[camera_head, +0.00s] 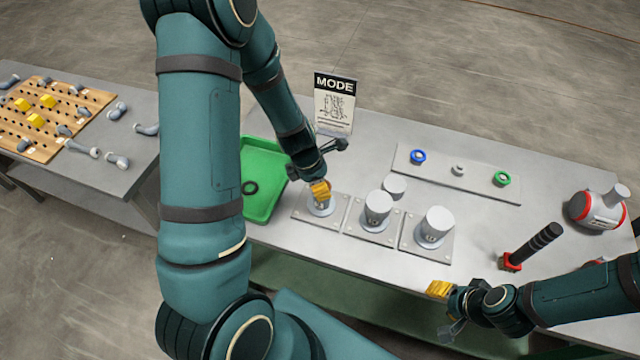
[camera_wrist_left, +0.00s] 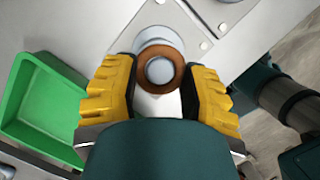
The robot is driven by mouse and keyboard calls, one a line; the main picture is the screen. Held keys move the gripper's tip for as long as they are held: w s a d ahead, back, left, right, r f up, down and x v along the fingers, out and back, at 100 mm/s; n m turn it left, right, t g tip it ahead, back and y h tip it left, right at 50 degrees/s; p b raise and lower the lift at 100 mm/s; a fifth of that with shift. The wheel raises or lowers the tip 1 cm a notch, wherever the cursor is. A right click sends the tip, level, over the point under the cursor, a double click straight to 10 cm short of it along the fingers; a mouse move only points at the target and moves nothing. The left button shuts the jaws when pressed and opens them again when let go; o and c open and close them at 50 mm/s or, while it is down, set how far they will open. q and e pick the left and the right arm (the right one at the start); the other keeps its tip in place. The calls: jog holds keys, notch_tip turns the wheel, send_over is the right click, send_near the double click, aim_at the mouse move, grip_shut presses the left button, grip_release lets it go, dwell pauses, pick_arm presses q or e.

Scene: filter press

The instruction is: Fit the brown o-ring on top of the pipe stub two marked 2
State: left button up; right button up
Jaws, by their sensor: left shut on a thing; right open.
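The brown o-ring (camera_wrist_left: 176,68) sits between the yellow fingers of my left gripper (camera_wrist_left: 160,88), which is shut on it. A grey pipe stub (camera_wrist_left: 155,40) lies beneath the ring, and a round grey face shows through the hole. I cannot tell whether the ring touches the stub. In the head view my left gripper (camera_head: 320,188) is over the leftmost of three stubs (camera_head: 322,208); the ring is hidden there. The middle stub (camera_head: 378,207) and right stub (camera_head: 434,226) stand bare. The stub marks are too small to read. My right gripper (camera_head: 440,290) is open and empty at the front edge.
A green tray (camera_head: 282,160) holding a black ring (camera_head: 250,187) is left of the stubs. A grey cylinder (camera_head: 395,185) stands behind the middle stub. A back plate (camera_head: 440,180) carries blue and green rings. A black-handled tool (camera_head: 530,248) and red-white container (camera_head: 598,208) are right.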

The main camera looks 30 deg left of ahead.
pick_arm(q)
jog(key=shift+r, duration=0.1)
jog(key=o, duration=0.7)
